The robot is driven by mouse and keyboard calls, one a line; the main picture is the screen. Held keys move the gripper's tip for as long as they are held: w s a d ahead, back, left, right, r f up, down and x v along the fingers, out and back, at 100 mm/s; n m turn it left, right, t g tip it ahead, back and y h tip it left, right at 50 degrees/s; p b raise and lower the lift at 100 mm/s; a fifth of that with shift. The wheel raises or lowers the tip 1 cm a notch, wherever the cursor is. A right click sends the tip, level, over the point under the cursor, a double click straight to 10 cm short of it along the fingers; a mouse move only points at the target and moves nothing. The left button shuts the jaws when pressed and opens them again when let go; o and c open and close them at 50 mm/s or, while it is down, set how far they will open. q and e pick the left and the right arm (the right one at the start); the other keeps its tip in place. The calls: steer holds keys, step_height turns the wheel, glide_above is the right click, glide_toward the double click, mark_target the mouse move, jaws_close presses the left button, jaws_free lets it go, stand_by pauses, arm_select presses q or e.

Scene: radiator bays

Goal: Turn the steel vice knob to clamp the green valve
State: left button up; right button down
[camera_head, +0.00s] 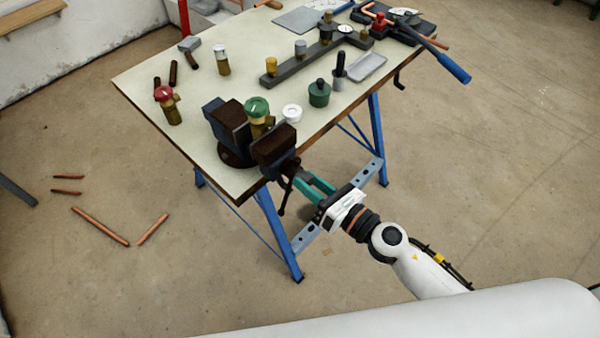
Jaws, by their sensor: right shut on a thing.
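The dark vice (228,153) is mounted at the front corner of the workbench. The green-capped brass valve (257,108) stands upright between its two jaws. I cannot tell whether the jaws press on the valve. The vice's knob and handle (289,188) are at the front of the vice, outside the bench edge. My right gripper (304,187) reaches them from the lower right with teal fingers, shut on the knob, which the fingers partly hide. My left gripper is not in view.
The workbench (150,84) has blue legs. A red-capped valve (166,103), a white-capped valve (222,60), a green pot (319,94) and a grey valve rack (302,60) stand on it. Copper pipes (101,227) lie on the floor at left. The floor at right is clear.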

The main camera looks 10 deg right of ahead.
steer(key=m+p, duration=0.1)
steer(key=m, duration=0.2)
steer(key=m+p, duration=0.1)
steer(key=m, duration=0.3)
steer(key=m+p, duration=0.2)
steer(key=m, duration=0.2)
steer(key=shift+r, duration=0.3)
steer(key=m+p, duration=0.5)
steer(key=m, duration=0.8)
steer(key=m+p, duration=0.1)
steer(key=shift+f+m, duration=0.2)
steer(key=shift+m, duration=0.2)
steer(key=shift+f+m, duration=0.2)
steer(key=shift+m, duration=0.3)
steer(key=c, duration=1.5)
jaws_free()
steer(key=shift+o, duration=1.1)
steer(key=shift+d+r, duration=0.1)
